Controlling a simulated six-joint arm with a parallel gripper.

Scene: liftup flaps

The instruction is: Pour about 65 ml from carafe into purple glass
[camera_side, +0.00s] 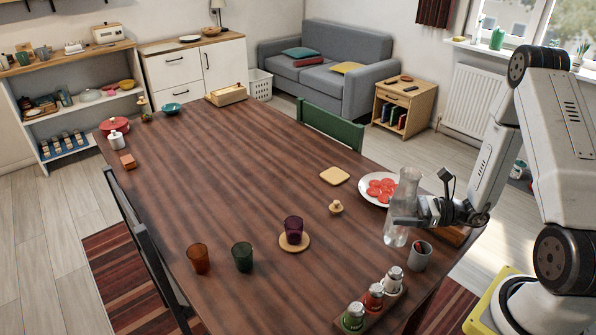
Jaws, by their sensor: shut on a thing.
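The carafe (400,208) is a tall clear glass vessel at the right front of the table, upright, with some clear liquid seeming to show low inside. My gripper (408,220) is shut on it from the right, around its middle. I cannot tell whether its base touches the table. The purple glass (293,230) stands upright on a round wooden coaster (294,244), left of the carafe and apart from it. Any liquid in the glass is too small to tell.
An amber glass (198,259) and a green glass (242,257) stand left of the purple one. A small wooden knobbed thing (336,207) lies between carafe and purple glass. A plate of red slices (377,201), a grey cup (419,256) and a shaker rack (374,298) surround the carafe.

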